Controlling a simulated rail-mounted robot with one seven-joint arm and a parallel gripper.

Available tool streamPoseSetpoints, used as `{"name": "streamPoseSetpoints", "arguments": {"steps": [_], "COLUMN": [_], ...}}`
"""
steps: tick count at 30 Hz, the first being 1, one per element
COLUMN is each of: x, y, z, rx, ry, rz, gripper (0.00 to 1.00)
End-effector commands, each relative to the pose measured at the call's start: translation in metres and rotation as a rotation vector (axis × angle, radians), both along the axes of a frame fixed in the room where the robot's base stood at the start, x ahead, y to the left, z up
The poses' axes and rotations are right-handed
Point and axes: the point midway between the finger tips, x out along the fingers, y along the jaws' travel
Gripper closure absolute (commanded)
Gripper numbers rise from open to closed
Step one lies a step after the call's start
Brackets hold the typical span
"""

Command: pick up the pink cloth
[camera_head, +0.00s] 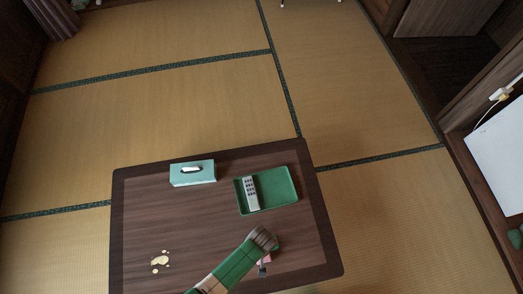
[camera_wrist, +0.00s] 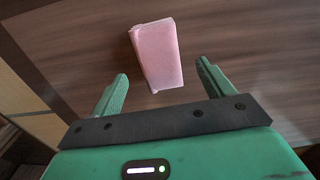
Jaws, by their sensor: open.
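The pink cloth (camera_wrist: 156,55) lies folded into a small block on the dark wooden table (camera_wrist: 260,90). In the wrist view it is just beyond my gripper (camera_wrist: 160,85), between the lines of the two green fingers, and it looks untouched. My gripper is open and empty. In the head view my green arm reaches over the table's front part, and only a small pink part of the cloth (camera_head: 265,259) shows beside my gripper; the rest is hidden.
A green tray (camera_head: 283,204) holding a grey remote (camera_head: 250,193) lies on the table's right side. A teal tissue box (camera_head: 192,173) stands at the back. The table's middle is clear, with tatami around.

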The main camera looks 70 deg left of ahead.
Motion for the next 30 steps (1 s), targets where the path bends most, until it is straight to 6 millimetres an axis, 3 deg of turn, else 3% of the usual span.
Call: {"name": "streamPoseSetpoints", "arguments": {"steps": [4,12,18,25,30], "x": [0.000,-0.002,-0.002,-0.002,-0.002], "y": [0.000,0.001,0.001,0.001,0.001], "z": [-0.009,-0.054,-0.050,-0.050,-0.050], "rx": [0.001,0.001,0.001,0.001,0.001], "ry": [-0.001,-0.002,-0.002,-0.002,-0.002], "rz": [-0.001,-0.001,-0.002,-0.002,-0.002], "gripper": [0.20,0.20,0.20,0.65,0.68]}}
